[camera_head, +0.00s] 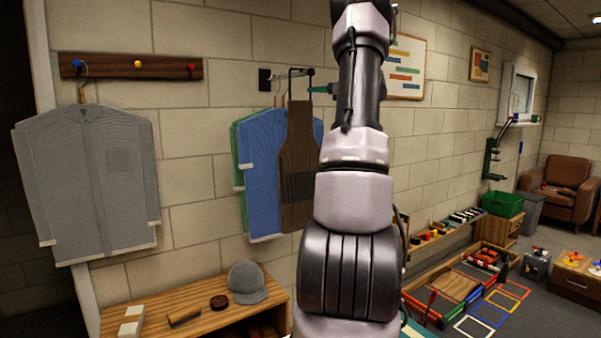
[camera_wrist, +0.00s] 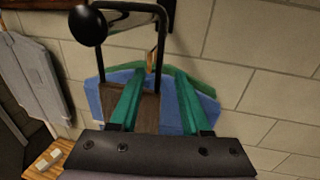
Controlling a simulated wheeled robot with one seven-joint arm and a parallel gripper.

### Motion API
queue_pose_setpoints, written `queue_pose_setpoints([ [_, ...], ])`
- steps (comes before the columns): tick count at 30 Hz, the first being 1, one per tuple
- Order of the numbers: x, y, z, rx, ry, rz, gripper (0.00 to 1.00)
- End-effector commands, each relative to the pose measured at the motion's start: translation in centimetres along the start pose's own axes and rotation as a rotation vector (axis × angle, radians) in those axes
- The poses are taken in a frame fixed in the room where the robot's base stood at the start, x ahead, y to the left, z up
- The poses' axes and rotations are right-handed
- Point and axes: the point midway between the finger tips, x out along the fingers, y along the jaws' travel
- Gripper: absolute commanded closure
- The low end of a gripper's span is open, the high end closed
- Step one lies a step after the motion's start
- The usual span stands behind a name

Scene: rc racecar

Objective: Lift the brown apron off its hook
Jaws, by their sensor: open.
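The brown apron (camera_head: 298,165) hangs by a black neck strap (camera_head: 290,84) from a dark wall rail (camera_head: 283,75), in front of a blue garment (camera_head: 262,170). In the wrist view, the apron (camera_wrist: 147,110) shows partly between and behind my gripper's fingers. My gripper (camera_wrist: 157,82) is open, its two teal fingers apart. In the picture, the strap's right side comes down between the fingertips; whether anything touches is unclear. In the head view, a teal fingertip (camera_head: 318,89) shows just right of the strap, and my arm covers the rest of the gripper.
A green garment (camera_head: 240,150) hangs behind the blue one. A grey shirt (camera_head: 90,170) hangs left on a peg board (camera_head: 130,67). Below is a wooden bench (camera_head: 200,318) with a grey cap (camera_head: 246,282) and a brush. The rail's black ball end (camera_wrist: 88,25) juts towards the wrist camera.

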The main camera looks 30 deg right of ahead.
Motion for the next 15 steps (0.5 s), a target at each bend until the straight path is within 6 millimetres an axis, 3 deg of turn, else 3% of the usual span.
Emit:
queue_pose_setpoints([
  [6, 3.3, 0.2, 0.0, 0.000, 0.001, 0.003, 0.53],
  [15, 4.0, 0.1, 0.0, 0.001, 0.000, 0.001, 0.53],
])
